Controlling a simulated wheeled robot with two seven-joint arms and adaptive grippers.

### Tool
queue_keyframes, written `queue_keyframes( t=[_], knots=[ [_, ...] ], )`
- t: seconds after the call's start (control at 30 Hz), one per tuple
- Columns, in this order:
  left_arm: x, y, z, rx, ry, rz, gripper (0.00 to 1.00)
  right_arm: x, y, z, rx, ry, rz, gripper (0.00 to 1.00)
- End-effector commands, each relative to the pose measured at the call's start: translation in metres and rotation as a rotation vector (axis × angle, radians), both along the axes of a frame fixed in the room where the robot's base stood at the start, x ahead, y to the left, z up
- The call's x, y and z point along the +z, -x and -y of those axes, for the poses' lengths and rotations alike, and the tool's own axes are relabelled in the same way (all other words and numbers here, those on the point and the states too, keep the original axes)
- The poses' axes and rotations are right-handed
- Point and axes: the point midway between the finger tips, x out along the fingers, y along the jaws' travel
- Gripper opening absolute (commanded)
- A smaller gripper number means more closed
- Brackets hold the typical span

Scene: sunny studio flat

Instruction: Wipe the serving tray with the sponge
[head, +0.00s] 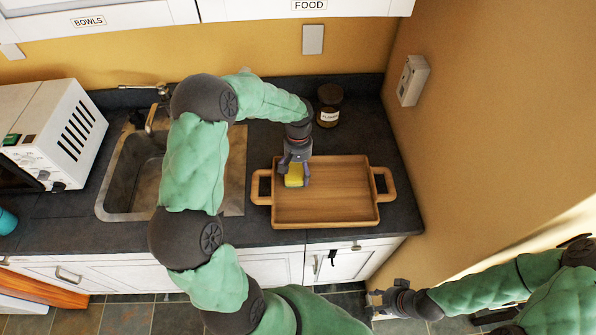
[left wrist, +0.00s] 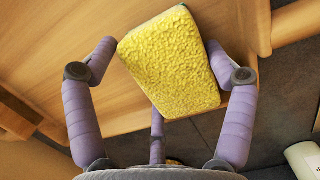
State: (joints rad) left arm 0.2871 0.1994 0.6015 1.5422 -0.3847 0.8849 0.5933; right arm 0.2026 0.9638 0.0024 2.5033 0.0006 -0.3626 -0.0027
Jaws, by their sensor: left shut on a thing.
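The wooden serving tray (head: 340,205) lies on the dark counter, with a handle at each short side. My left gripper (head: 296,176) points down over the tray's left rear part and is shut on the yellow sponge (head: 293,181). In the left wrist view the sponge (left wrist: 172,65) sits between the purple fingers, with the tray's wood (left wrist: 60,45) behind it. I cannot tell whether the sponge touches the tray floor. My right gripper (head: 372,303) is low at the right, in front of the cabinets, and looks open and empty.
A sink (head: 125,185) with a tap is left of the tray, and a white microwave (head: 55,130) stands further left. A dark jar (head: 329,105) stands behind the tray. The yellow wall (head: 450,120) closes off the right side, close to the tray's right handle.

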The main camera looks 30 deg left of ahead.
Motion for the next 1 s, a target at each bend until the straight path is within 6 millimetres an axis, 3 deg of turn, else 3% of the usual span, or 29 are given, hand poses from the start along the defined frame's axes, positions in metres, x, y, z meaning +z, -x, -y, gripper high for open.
queue_keyframes(
  t=[1.0],
  knots=[
    [-0.001,-0.040,0.059,-0.001,0.000,0.000,0.61,-0.002,0.000,0.000,0.000,0.000,0.000,0.40]
  ],
)
